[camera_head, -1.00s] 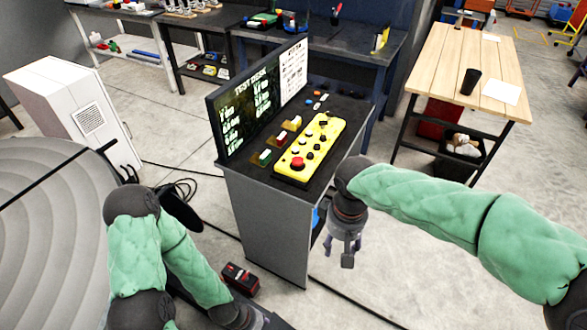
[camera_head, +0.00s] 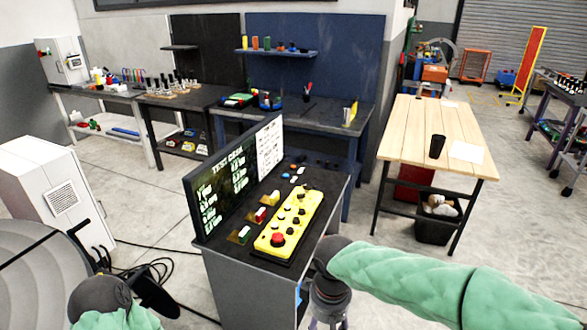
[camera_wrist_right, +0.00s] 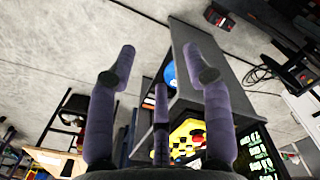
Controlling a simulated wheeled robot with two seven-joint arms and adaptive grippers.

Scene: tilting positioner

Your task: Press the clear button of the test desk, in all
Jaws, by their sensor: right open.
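The test desk (camera_head: 232,275) stands in the middle of the head view, with an upright screen (camera_head: 236,172) reading "TEST DESK" along its left side. A yellow control panel (camera_head: 297,216) on its top carries a large red button (camera_head: 278,238) and several dark knobs. Small blue, red and white buttons (camera_head: 296,175) sit beyond the panel. I cannot read which one is clear. My right gripper (camera_wrist_right: 158,68) is open and empty; in the head view only its upper part shows, beside the desk's right side and below the top. My left gripper is out of frame; only its arm shows.
A wooden table (camera_head: 420,135) with a black cup (camera_head: 438,147) stands to the right. A blue workbench (camera_head: 335,122) is behind the desk. A white cabinet (camera_head: 50,200) stands left, with cables on the floor. Floor between desk and wooden table looks clear.

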